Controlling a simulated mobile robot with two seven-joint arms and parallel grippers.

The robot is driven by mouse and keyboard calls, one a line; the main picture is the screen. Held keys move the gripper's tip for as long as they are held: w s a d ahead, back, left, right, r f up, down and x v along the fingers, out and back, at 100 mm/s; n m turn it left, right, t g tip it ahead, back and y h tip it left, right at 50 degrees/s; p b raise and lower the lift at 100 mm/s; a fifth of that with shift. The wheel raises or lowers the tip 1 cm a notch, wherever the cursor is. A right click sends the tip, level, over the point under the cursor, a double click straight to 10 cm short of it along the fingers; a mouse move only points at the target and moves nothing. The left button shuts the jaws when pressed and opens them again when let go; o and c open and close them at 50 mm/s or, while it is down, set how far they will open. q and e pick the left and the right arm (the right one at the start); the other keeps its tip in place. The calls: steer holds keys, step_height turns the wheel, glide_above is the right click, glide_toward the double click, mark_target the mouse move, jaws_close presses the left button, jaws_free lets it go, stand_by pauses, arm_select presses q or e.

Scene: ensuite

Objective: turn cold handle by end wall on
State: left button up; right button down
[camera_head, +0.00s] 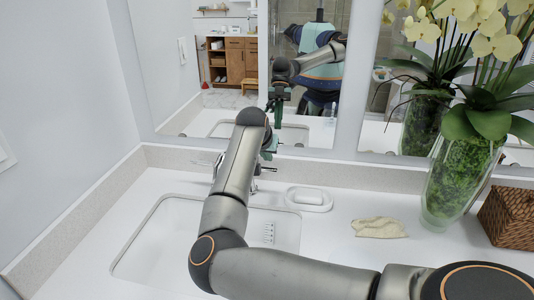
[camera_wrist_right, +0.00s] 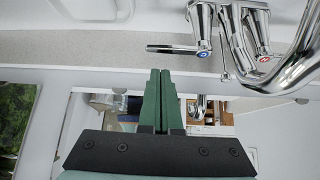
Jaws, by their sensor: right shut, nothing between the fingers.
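The chrome faucet stands behind the sink by the end wall, largely hidden by my right arm in the head view. In the right wrist view, its cold handle (camera_wrist_right: 203,52) has a blue mark and a thin lever reaching left. The hot handle (camera_wrist_right: 263,57) with a red mark is beside it, next to the curved spout (camera_wrist_right: 295,70). In the head view a lever (camera_head: 266,168) shows just right of my arm. My right gripper (camera_wrist_right: 160,72) is shut and empty, its green fingertips near the cold lever's end, apart from it in the picture. My left gripper is not in view.
The sink basin (camera_head: 150,245) lies below the arm. A soap dish (camera_head: 309,199), a folded cloth (camera_head: 379,228), a glass vase with orchids (camera_head: 455,180) and a wicker basket (camera_head: 512,215) are to the right. The mirror (camera_head: 180,60) is behind; the end wall (camera_head: 60,110) is left.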

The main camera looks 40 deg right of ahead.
steer(key=x, duration=0.6)
steer(key=shift+w+d+f, duration=0.1)
steer(key=shift+d+f, duration=0.05)
steer(key=shift+f, duration=0.05)
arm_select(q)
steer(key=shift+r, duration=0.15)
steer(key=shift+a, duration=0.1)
